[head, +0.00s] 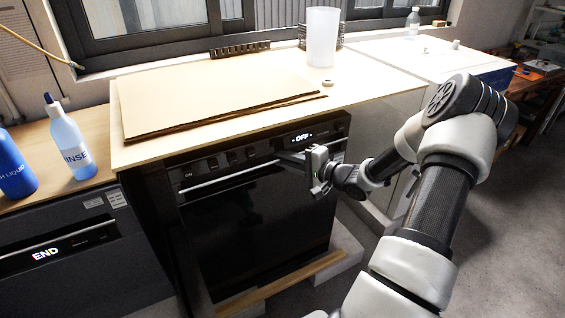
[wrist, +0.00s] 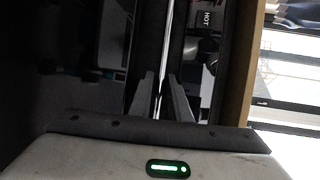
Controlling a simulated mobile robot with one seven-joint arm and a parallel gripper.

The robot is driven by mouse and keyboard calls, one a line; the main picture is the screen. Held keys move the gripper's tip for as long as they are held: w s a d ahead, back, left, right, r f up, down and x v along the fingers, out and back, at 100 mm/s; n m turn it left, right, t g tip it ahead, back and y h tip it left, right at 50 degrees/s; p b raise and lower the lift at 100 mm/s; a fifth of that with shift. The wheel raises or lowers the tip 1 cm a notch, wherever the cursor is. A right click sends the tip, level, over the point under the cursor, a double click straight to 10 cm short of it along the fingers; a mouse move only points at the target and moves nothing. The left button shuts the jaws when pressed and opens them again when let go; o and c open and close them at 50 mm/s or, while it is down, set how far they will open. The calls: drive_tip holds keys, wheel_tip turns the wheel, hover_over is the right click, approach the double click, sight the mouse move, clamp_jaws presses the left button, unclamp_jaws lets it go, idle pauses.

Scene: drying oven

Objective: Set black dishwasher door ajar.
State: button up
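The black appliance (head: 262,215) with a row of knobs and an "OFF" display stands under the wooden counter; its front door looks closed. A thin silver handle bar (head: 228,179) runs across the top of the door. My gripper (head: 293,158) is at the right end of this handle. In the wrist view the bar (wrist: 166,35) runs between my two close-set fingers (wrist: 160,85), which appear shut on it. A darker appliance (head: 75,255) with an "END" display stands at the left, its front closed.
Cardboard sheets (head: 215,97), a white cylinder (head: 322,37) and a small ring lie or stand on the counter. A rinse bottle (head: 70,140) and a blue bottle (head: 15,165) stand on the left worktop. A wooden strip (head: 280,283) lies low before the door. Floor at right is clear.

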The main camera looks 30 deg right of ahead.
drive_tip(key=shift+w+a, duration=0.15)
drive_tip(key=shift+w, duration=0.2)
clamp_jaws()
drive_tip(key=shift+s, duration=0.1)
drive_tip(key=s+f+p, duration=0.1)
drive_tip(key=s+p, duration=0.3)
drive_tip(key=s, duration=0.6)
drive_tip(key=shift+s+f, duration=0.3)
drive_tip(key=shift+s, duration=0.05)
